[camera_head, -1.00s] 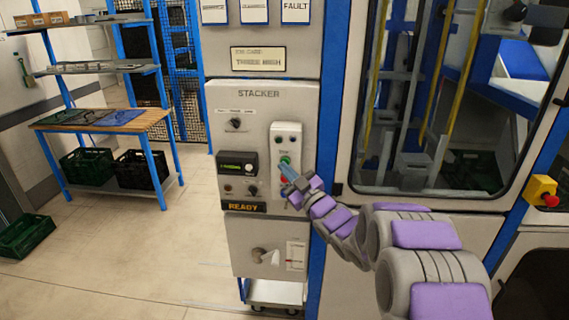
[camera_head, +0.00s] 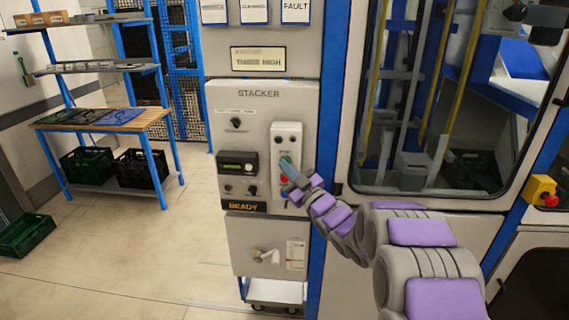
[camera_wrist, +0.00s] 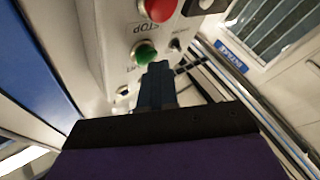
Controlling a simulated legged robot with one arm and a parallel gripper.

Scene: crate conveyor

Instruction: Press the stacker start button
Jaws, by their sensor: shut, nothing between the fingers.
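The stacker panel (camera_head: 258,117) is a light grey box labelled STACKER, with a READY sign lit at its bottom. A pale button plate (camera_head: 287,135) on its right side carries a green button (camera_head: 285,158). In the wrist view the green button (camera_wrist: 146,52) stands beside a red button (camera_wrist: 160,8) with STOP printed between them. My gripper (camera_head: 287,168) is shut and empty, its blue-grey fingertips in front of the plate. In the wrist view the fingertips (camera_wrist: 158,68) lie right beside the green button's lower right edge. I cannot tell whether they touch it.
A glazed machine door (camera_head: 436,100) stands right of the panel, with a yellow box bearing a red emergency button (camera_head: 550,200) further right. A shelf rack (camera_head: 100,122) with dark crates stands at the left. The floor between rack and panel is mostly open.

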